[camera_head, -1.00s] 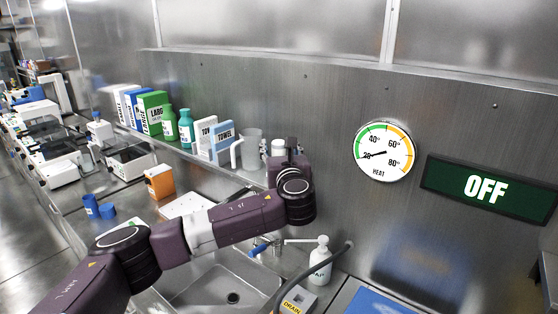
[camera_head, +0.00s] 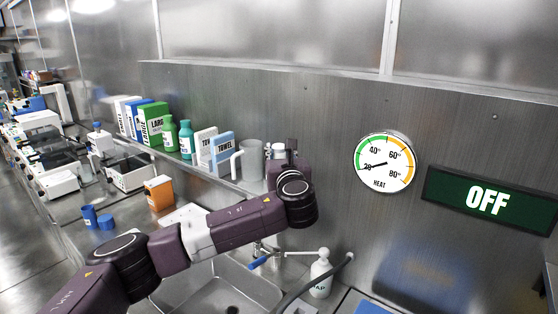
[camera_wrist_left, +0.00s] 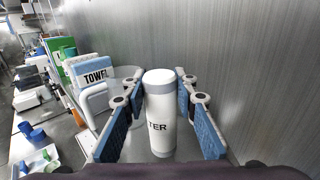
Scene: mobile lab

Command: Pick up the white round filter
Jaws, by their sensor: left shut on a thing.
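The white round filter (camera_wrist_left: 160,100) stands upright between the fingers of my left gripper (camera_wrist_left: 160,84) in the left wrist view. It is a white cylinder with a rounded cap, and the letters "TER" show on its side. The blue finger pads lie on either side, and the gripper is shut on it. In the head view, the filter's white top (camera_head: 278,149) shows just left of my left gripper (camera_head: 290,156), beside the clear pitcher. My right gripper is not in view.
A clear pitcher (camera_head: 252,160) with a white handle stands close left of the filter. Towel boxes (camera_head: 222,148) and green bottles (camera_head: 187,138) line the shelf further left. The steel wall (camera_head: 330,110) rises behind. A sink with a tap and a soap bottle (camera_head: 320,275) is below.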

